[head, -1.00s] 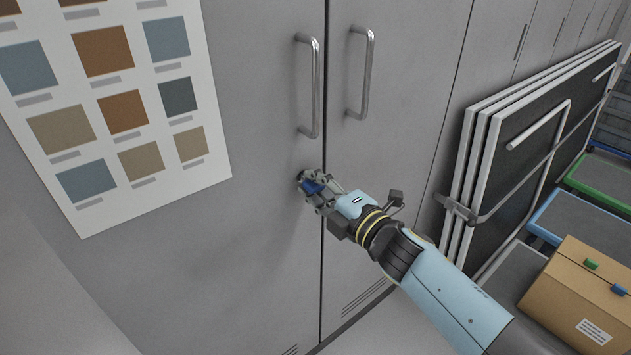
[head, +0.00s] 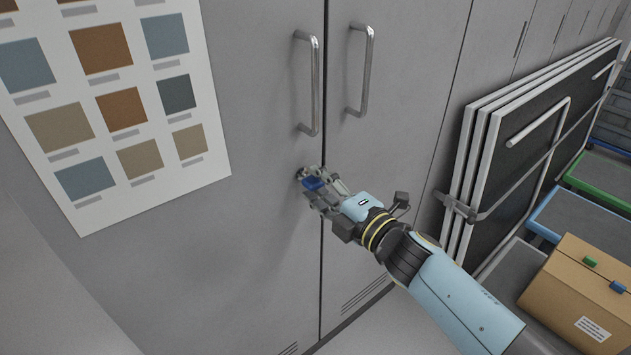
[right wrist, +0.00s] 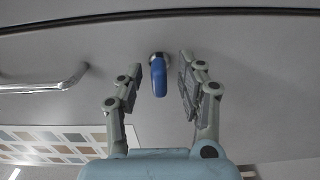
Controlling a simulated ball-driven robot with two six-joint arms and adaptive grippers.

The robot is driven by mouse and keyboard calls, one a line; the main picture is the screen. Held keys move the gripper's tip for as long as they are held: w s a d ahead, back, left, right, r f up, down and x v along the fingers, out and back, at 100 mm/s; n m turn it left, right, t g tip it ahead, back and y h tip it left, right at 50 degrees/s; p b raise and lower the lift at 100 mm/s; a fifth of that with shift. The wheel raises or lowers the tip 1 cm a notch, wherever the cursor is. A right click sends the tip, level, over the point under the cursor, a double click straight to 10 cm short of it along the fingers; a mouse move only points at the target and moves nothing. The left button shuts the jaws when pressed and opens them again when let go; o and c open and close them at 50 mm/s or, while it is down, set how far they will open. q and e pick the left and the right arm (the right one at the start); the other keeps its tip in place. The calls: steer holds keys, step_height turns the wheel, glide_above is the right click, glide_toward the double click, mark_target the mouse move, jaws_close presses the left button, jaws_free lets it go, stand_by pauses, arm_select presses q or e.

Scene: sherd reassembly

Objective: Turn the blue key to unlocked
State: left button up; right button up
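The blue key (right wrist: 158,80) sits in a round metal lock (right wrist: 160,57) on the grey cabinet's left door. In the right wrist view its blue head points down the picture, nearly in line with the fingers. In the head view the key (head: 314,184) is partly covered by my fingers. My right gripper (right wrist: 158,72) is open, with one finger on each side of the key and a visible gap to both sides. In the head view the right gripper (head: 316,187) reaches to the lock from the lower right. My left gripper is not in view.
Two vertical door handles (head: 308,85) (head: 360,70) are above the lock. A colour sample chart (head: 110,110) hangs at the left. Folded framed panels (head: 540,140) lean at the right, beside a cardboard box (head: 578,295) and carts. The door around the lock is clear.

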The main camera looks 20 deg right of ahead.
steer(key=v, duration=1)
steer(key=shift+s, duration=0.35)
steer(key=shift+d, duration=0.1)
steer(key=s+d+f+m+g+h+b, duration=0.1)
steer(key=s+d+f+m+g+h, duration=0.3)
steer(key=f, duration=0.6)
steer(key=s+d+f+m+b, duration=0.1)
steer(key=s+f+m+b, duration=0.3)
steer(key=f, duration=0.6)
steer(key=s+d+f+m+g+h+p, duration=0.1)
steer(key=s+d+f+m+g, duration=0.1)
steer(key=s+f, duration=0.6)
steer(key=s+d+f+m+g, duration=0.1)
steer(key=s+f+m+g, duration=0.2)
steer(key=s, duration=0.5)
steer(key=s+d+f+m+g+h, duration=0.1)
steer(key=s+f+m+g, duration=0.2)
steer(key=s+f, duration=0.5)
steer(key=s+d+f+m+g+h, duration=0.1)
steer(key=s+f+m+g, duration=0.3)
steer(key=s, duration=0.6)
steer(key=shift+s+f+m+b, duration=0.15)
steer(key=shift+f+m+b, duration=0.2)
steer(key=shift+f+m, duration=0.55)
steer(key=shift+d, duration=0.1)
